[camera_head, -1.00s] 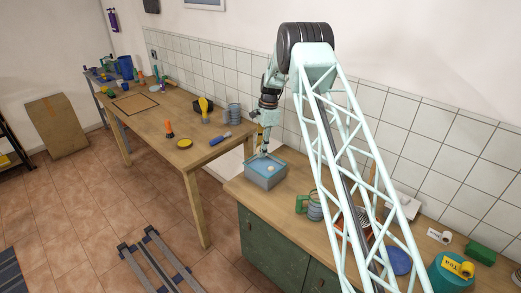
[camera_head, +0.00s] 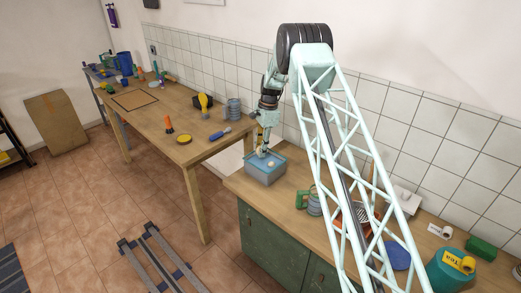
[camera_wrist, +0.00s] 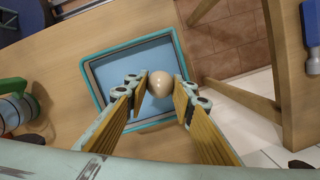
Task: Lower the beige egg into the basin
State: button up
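The beige egg (camera_wrist: 160,84) shows in the wrist view between and just beyond my fingertips, over the blue inside of the basin (camera_wrist: 182,48). In the head view the egg (camera_head: 271,164) appears inside the grey-blue basin (camera_head: 265,178), which stands on the counter's near left end. My gripper (camera_head: 263,151) points down over the basin, just above the egg. In the wrist view my gripper (camera_wrist: 161,88) looks open around it. Whether the egg touches the bottom is unclear.
A green mug (camera_head: 302,199) and a grey ribbed thing (camera_head: 315,206) stand right of the basin. The wooden table (camera_head: 150,118) to the left holds a blue-handled tool (camera_head: 219,135) and a yellow round thing (camera_head: 184,140). A gap separates table and counter.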

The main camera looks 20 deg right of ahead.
jog(key=shift+f+b, duration=0.6)
jog(key=shift+f, duration=1.1)
jog(key=shift+f+b, duration=0.65)
jog(key=shift+f, duration=1)
dwell(2.3)
jog(key=o, duration=0.7)
jog(key=shift+w+r, duration=0.15)
jog(key=shift+r, duration=0.05)
jog(key=shift+r, duration=0.45)
jog(key=shift+s+d+r, duration=0.1)
jog(key=shift+d+r, duration=0.2)
jog(key=shift+r, duration=1.45)
jog(key=shift+s+d+r, duration=0.1)
jog(key=shift+d+r, duration=0.25)
jog(key=shift+r, duration=1.45)
jog(key=shift+d+r, duration=0.3)
jog(key=shift+r, duration=1.45)
